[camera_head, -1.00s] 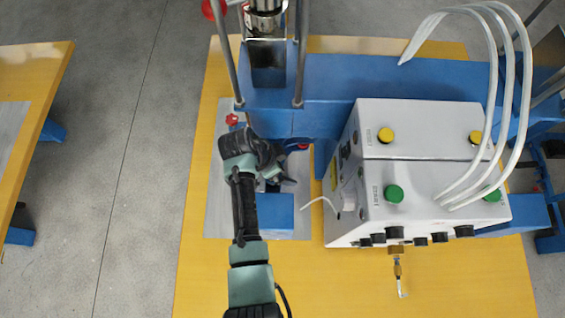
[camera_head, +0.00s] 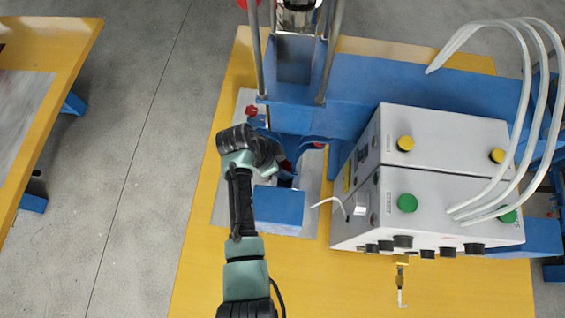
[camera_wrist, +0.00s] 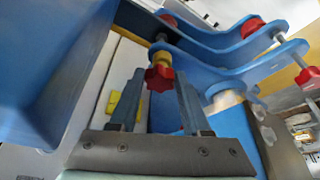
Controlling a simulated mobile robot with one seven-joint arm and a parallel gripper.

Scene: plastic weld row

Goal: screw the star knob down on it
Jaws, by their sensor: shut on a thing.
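The red star knob (camera_wrist: 159,78) shows in the wrist view between the two fingers of my gripper (camera_wrist: 160,92). My gripper is shut on it. A yellow collar (camera_wrist: 160,59) sits just beyond the knob, in line with a grey bolt at the edge of a curved blue bracket (camera_wrist: 220,60). I cannot tell whether the knob is threaded on the bolt. In the head view my wrist is beside the blue press frame; the fingertips and the held knob are not clear there.
Other red knobs on bolts (camera_wrist: 307,75) stand along the bracket. A large blue part (camera_wrist: 45,70) fills the wrist view's left side. In the head view, a white control box (camera_head: 430,190) with a thin white hose stands right of my arm, and a blue block (camera_head: 279,207) is close to it.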

